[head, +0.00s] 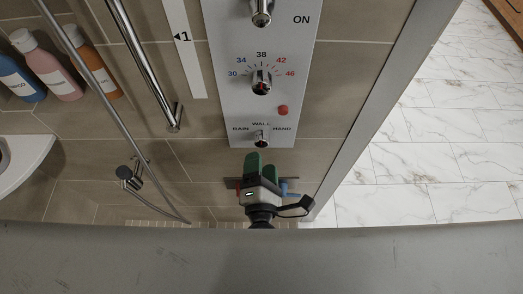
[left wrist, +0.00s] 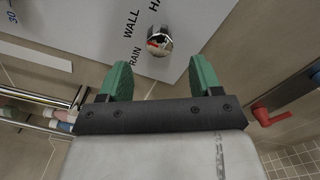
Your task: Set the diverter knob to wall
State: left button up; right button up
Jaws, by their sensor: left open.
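The chrome diverter knob (head: 262,138) sits at the bottom of the white shower panel (head: 222,80), among the labels RAIN, WALL and HAND. I cannot tell for sure which label it points to. My left gripper (head: 261,166) has green fingers and is just below the knob in the head view. In the left wrist view the knob (left wrist: 159,41) shows ahead of the open fingers (left wrist: 160,68), in line with the gap between them. The fingers look apart from the knob, with nothing between them. My right gripper is not in view.
Above are a temperature dial (head: 262,81), a red button (head: 283,110) and the ON knob (head: 261,12). Red (left wrist: 262,115) and blue (head: 291,188) parts on a dark bar flank the gripper. A chrome rail (head: 146,70), hose and bottles (head: 55,70) are left.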

pick_arm(q)
jog(key=s+b, duration=0.1)
jog(key=s, duration=0.4)
jog(key=shift+s, duration=0.1)
dwell(0.3)
jog(key=s+a+f+m+g+h, duration=0.25)
jog(key=f+m, duration=0.65)
jog(key=f, duration=0.6)
jog(key=s+a+f+m+g+h, duration=0.1)
jog(key=a+f+m+g+h, duration=0.2)
jog(key=f+m, duration=0.85)
jog(key=s+a+f+m+g+y, duration=0.5)
jog(key=s+a+f+g, duration=0.6)
jog(key=s+a+f, duration=0.7)
jog(key=shift+s+f+m, duration=0.55)
jog(key=shift+s+f, duration=0.2)
jog(key=shift+f, duration=0.15)
jog(key=shift+g+y, duration=0.25)
